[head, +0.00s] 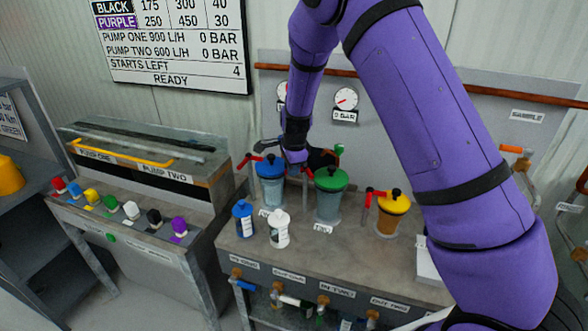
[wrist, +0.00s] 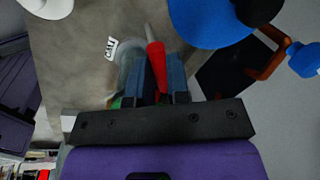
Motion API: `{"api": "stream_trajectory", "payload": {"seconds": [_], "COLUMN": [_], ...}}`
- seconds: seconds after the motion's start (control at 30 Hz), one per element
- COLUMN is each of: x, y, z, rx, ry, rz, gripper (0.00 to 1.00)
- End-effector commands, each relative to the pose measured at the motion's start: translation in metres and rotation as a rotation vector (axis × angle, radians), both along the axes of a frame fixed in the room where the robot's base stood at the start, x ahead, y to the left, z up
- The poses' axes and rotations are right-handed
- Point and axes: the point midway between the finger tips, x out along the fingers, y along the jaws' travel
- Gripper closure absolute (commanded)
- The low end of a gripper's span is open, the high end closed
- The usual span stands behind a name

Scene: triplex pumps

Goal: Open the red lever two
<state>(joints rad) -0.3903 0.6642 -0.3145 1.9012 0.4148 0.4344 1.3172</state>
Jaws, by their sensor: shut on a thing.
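My gripper (wrist: 161,78) is shut on a red lever (wrist: 156,56) in the wrist view. The lever runs between the two fingers, with its pale tip sticking out beyond them. In the head view the end of my arm is at the bench, between the blue-lidded pot (head: 270,183) and the green-lidded pot (head: 330,195). There my gripper (head: 322,158) is dark and partly hidden. Another red lever (head: 250,162) is left of the blue lid, and one (head: 372,194) is left of the yellow-lidded pot (head: 392,212). I cannot read a number on the held lever.
A blue bottle (head: 243,219) and a white bottle (head: 279,229) stand at the bench front. Gauges (head: 346,98) are on the back panel. A console (head: 130,205) with several coloured knobs is at left. The blue lid (wrist: 215,22) is close in the wrist view.

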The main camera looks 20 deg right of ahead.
Motion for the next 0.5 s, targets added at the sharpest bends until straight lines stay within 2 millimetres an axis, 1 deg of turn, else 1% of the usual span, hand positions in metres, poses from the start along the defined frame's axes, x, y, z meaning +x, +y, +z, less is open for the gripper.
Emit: {"api": "stream_trajectory", "payload": {"seconds": [0.2,0.5], "x": [0.0055,0.0081], "y": [0.0002,-0.0002], "z": [0.0002,-0.0001], "rx": [-0.002,-0.001], "ry": [-0.001,0.000], "rz": [-0.104,-0.165], "gripper": [1.00,1.00]}}
